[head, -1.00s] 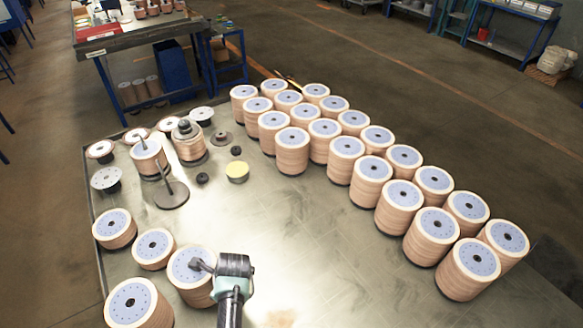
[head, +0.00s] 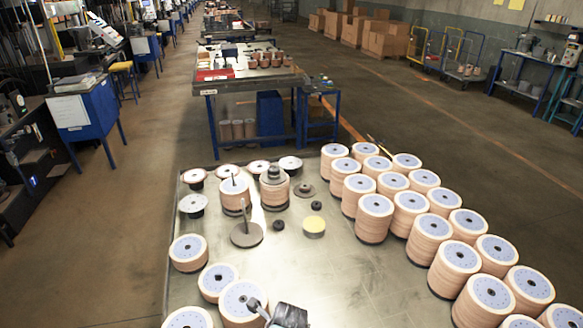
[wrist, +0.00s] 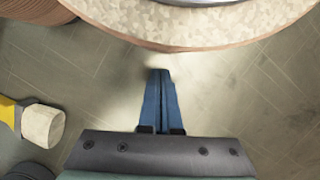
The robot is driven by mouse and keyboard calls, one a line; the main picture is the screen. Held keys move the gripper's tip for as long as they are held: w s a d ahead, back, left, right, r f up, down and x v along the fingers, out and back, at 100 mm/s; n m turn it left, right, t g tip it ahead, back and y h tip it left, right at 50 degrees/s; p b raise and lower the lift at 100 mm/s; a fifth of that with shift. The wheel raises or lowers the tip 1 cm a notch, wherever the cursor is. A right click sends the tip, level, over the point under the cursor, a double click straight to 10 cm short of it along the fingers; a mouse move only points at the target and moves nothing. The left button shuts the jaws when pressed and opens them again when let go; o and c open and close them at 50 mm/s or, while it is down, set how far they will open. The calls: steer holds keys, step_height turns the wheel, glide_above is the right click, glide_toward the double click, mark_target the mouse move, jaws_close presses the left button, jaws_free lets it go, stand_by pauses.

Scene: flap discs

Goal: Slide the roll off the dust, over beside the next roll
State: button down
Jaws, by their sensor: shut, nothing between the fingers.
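The roll by my gripper is a tan, stacked cylinder with a pale blue top (head: 238,294), in the front-left group on the metal table. In the wrist view its pale speckled rim (wrist: 200,30) curves across the top. My gripper (head: 258,308) is shut and empty at the roll's right side; its blue fingers (wrist: 160,78) point toward the rim with bare table showing just short of it. Contact cannot be told. A neighbouring roll (head: 217,278) stands behind it, another (head: 188,318) at its front left. I cannot make out the dust in the current views.
A farther roll (head: 188,250) stands at the left edge. Rows of rolls (head: 440,228) fill the table's right side. A yellow-handled brush (wrist: 35,122) lies left of my fingers.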

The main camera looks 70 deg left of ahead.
steer(key=shift+w+d+r+p, duration=0.15)
steer(key=shift+w+d, duration=0.15)
steer(key=shift+d, duration=0.2)
steer(key=shift+w+d+r+p, duration=0.15)
steer(key=shift+w+d, duration=0.1)
steer(key=shift+d, duration=0.25)
steer(key=s+v, duration=0.1)
steer(key=v, duration=0.8)
steer(key=shift+w+r, duration=0.25)
steer(key=shift+w, duration=0.15)
steer(key=shift+d, duration=0.15)
